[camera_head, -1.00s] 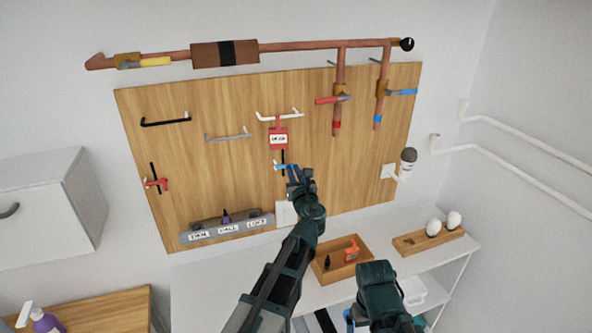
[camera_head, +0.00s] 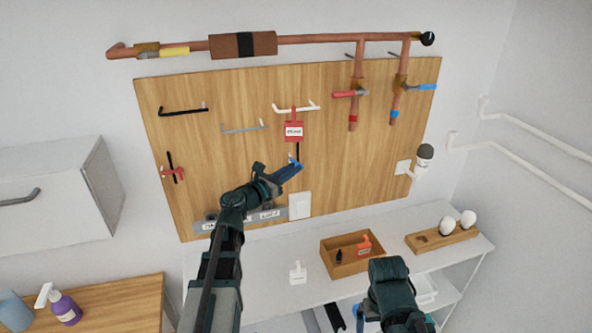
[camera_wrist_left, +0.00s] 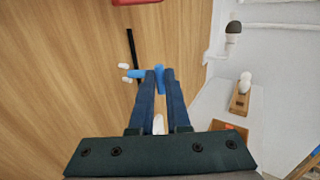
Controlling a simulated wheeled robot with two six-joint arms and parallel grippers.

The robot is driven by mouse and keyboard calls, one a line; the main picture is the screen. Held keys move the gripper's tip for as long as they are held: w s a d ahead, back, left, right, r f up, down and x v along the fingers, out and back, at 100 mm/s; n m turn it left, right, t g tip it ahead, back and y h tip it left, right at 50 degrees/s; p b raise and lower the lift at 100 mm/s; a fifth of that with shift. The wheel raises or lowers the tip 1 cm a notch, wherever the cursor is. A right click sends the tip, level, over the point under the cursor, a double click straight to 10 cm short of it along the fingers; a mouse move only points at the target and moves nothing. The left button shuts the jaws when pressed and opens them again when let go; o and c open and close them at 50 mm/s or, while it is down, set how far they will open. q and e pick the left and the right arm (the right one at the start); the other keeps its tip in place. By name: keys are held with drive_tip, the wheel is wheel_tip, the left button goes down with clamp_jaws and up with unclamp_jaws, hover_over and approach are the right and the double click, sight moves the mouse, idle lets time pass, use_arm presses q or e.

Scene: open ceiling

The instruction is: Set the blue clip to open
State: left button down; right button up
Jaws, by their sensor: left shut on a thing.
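The blue clip (camera_head: 293,158) is on the wooden wall board, at the lower end of a thin black vertical bar (camera_head: 298,150). In the left wrist view, the clip (camera_wrist_left: 138,73) has a blue crosspiece with small white ends at its left and an upright blue part between my fingertips. My left gripper (camera_head: 298,166) comes in from the left below the clip, its blue fingers shut on the upright part. The fingers (camera_wrist_left: 160,82) hide part of the clip.
A red tag (camera_head: 293,130) hangs from a white handle just above the clip. A red clip (camera_head: 172,174) is at the board's left. A white switch plate (camera_head: 300,206) is below my gripper. A wooden tray (camera_head: 335,270) stands on the shelf below.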

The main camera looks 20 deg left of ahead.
use_arm(q)
drive_tip(key=shift+a+m+g+h, duration=0.45)
drive_tip(key=shift+m+h, duration=0.25)
drive_tip(key=shift+h, duration=0.3)
drive_tip(key=shift+s, duration=0.1)
drive_tip(key=c, duration=0.9)
unclamp_jaws()
drive_tip(key=v, duration=1.3)
drive_tip(key=shift+s+a, duration=0.2)
drive_tip(key=shift+s, duration=0.15)
